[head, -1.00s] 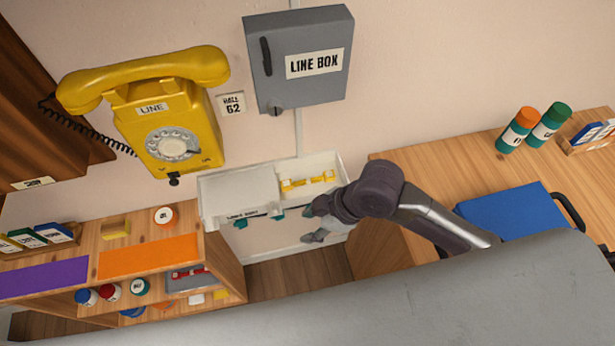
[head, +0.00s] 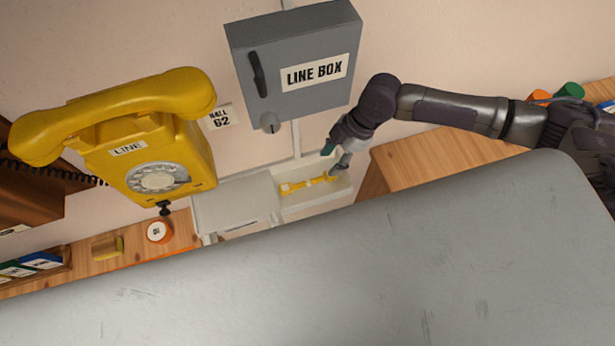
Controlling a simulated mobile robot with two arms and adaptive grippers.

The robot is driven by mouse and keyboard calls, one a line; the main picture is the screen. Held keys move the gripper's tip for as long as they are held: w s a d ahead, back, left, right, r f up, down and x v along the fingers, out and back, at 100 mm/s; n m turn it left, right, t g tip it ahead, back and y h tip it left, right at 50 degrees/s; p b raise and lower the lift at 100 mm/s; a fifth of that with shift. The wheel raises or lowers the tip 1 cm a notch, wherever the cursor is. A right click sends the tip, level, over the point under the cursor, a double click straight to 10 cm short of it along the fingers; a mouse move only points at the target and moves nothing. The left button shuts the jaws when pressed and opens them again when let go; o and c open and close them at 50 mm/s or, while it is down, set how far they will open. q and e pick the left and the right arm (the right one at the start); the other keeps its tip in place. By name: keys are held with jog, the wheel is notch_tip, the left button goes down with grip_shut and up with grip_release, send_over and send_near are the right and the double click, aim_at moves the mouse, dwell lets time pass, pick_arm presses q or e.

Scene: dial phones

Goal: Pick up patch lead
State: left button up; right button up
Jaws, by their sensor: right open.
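A yellow patch lead (head: 308,184) lies in the open right part of a white wall tray (head: 318,207). My right gripper (head: 336,162) is open, at the tray's right end, over or beside the right end of the lead. I cannot tell whether a finger touches the lead. My left gripper is not in view.
A grey line box (head: 296,62) hangs on the wall above the tray. A yellow dial phone (head: 143,166) is mounted to the left. A white cover (head: 234,205) spans the tray's left part. A wooden desk (head: 437,160) stands right; my grey body fills the lower foreground.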

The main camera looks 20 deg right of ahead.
aim_at(315, 179)
jog(key=x, duration=0.3)
jog(key=shift+w, duration=0.2)
jog(key=shift+p+x, duration=0.5)
jog(key=shift+x, duration=0.45)
jog(key=p+x, duration=0.1)
jog(key=x, duration=0.2)
jog(key=shift+a+f, duration=0.1)
jog(key=shift+f, duration=0.2)
jog(key=shift+a+f, duration=0.1)
jog(key=shift+f, duration=0.3)
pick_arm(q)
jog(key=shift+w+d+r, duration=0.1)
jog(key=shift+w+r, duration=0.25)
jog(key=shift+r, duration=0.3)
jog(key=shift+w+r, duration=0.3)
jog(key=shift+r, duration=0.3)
pick_arm(e)
grip_shut()
